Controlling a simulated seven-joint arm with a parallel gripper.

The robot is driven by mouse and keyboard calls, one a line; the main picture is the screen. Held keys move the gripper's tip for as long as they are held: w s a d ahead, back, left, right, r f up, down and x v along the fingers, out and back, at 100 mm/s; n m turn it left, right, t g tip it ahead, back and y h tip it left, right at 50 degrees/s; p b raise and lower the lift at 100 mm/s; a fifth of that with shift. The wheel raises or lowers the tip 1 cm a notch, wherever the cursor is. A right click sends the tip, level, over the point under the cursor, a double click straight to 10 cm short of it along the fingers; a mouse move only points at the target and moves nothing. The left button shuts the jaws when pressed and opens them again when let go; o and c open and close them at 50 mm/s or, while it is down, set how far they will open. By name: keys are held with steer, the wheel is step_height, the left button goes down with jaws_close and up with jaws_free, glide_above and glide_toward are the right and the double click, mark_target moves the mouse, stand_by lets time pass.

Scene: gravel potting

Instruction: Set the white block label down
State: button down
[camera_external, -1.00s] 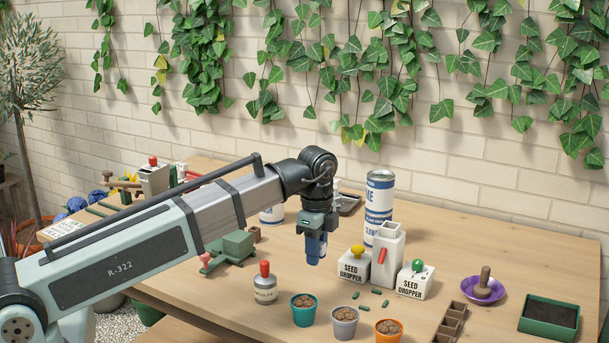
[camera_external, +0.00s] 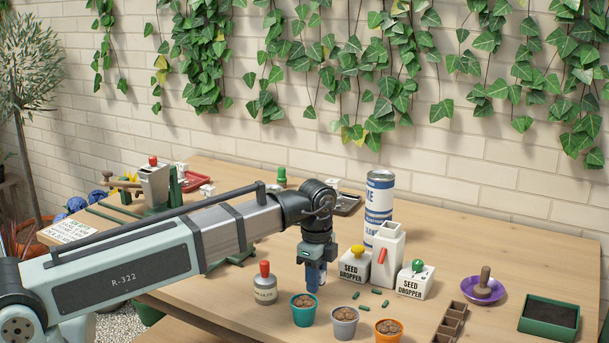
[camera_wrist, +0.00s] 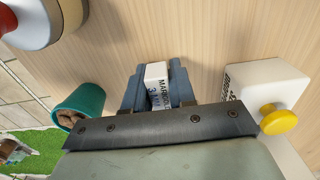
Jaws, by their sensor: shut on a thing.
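The white block label (camera_wrist: 157,72) is between the fingers of my gripper (camera_wrist: 158,92) in the wrist view, with dark and blue print on the side that shows. My gripper is shut on it. In the external view my gripper (camera_external: 314,279) points down, low over the table behind the teal pot. The label is mostly hidden by the fingers there. I cannot tell if the label touches the table.
A teal pot (camera_external: 304,312) stands just in front of my gripper, and a red-capped bottle (camera_external: 265,285) to its left. A seed dropper with a yellow knob (camera_external: 354,264) stands close on the right. A grey pot (camera_external: 344,323) and an orange pot (camera_external: 388,333) stand at the front.

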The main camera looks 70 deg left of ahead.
steer(key=c, duration=0.9)
jaws_free()
steer(key=shift+f, duration=0.1)
steer(key=shift+c, duration=0.2)
step_height(320, 180, up, 12)
